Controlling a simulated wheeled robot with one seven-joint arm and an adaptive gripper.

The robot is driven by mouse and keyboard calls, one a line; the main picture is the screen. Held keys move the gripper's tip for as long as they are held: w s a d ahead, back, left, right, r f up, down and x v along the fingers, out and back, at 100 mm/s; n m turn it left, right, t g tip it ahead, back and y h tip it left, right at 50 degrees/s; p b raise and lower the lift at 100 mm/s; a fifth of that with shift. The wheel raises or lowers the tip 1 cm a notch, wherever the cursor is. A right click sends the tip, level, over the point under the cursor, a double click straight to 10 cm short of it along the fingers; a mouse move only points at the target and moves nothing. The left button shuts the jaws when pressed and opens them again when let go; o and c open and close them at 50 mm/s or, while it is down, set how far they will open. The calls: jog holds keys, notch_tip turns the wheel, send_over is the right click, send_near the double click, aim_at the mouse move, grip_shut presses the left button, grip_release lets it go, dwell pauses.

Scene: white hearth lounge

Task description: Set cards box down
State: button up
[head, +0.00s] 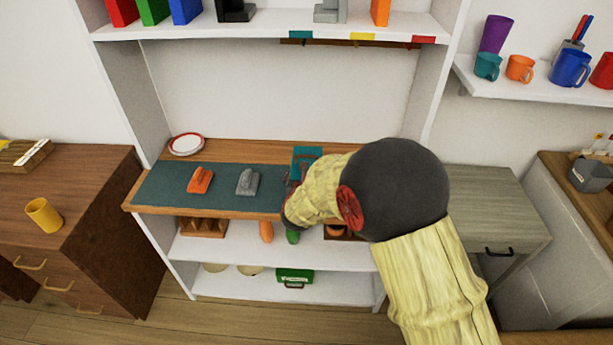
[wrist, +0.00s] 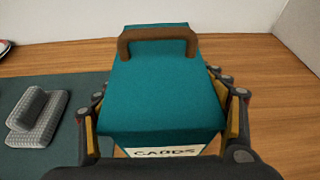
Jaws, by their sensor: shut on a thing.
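The cards box (wrist: 165,95) is a teal box with a brown handle on top and a pale label reading "CARDS" on its near side. My gripper (wrist: 165,122) is shut on it, one finger on each side, in the wrist view. In the head view the cards box (head: 306,154) shows just past my gripper (head: 292,190), over the right part of the wooden shelf top (head: 240,150). My arm hides much of it there. I cannot tell whether its underside touches the wood.
A dark mat (head: 160,190) on the shelf top holds an orange block-like thing (head: 201,180) and a grey one (head: 247,182), left of the box. A plate (head: 187,144) sits at the back left. Bare wood lies behind the box. A shelf with coloured items is above.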

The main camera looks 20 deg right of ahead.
jog(key=shift+r, duration=0.15)
jog(key=o, duration=1.3)
